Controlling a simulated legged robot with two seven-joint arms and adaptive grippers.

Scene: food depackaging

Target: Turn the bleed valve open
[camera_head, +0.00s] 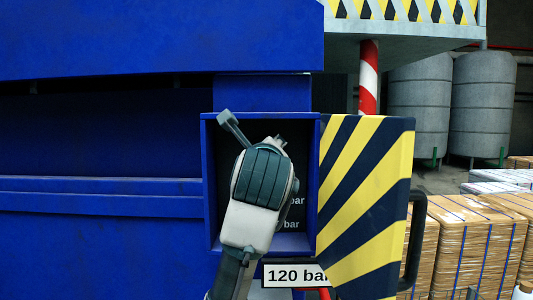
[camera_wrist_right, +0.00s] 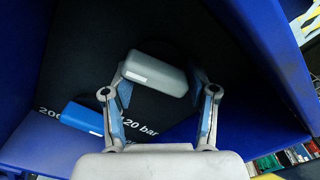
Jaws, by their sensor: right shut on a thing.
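My right gripper (camera_head: 257,138) reaches into a blue recessed box (camera_head: 211,180) in the head view; its hand hides much of the inside. In the right wrist view, its two blue-padded fingers (camera_wrist_right: 160,88) are shut on a grey valve handle (camera_wrist_right: 155,72) with a white mark. A blue handle (camera_wrist_right: 84,117) lies to the left of and below the grey one, outside the fingers. Both handles are on a black panel with white lettering, including "20 bar". The frames do not show which handle is the bleed valve. My left gripper is not in view.
A black-and-yellow striped door (camera_head: 366,200) stands open at the right of the box, with a black handle (camera_head: 413,240). A "120 bar" sign (camera_head: 290,275) is below. The box's blue walls (camera_wrist_right: 272,60) surround the fingers closely. Wrapped pallets (camera_head: 480,235) stand farther right.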

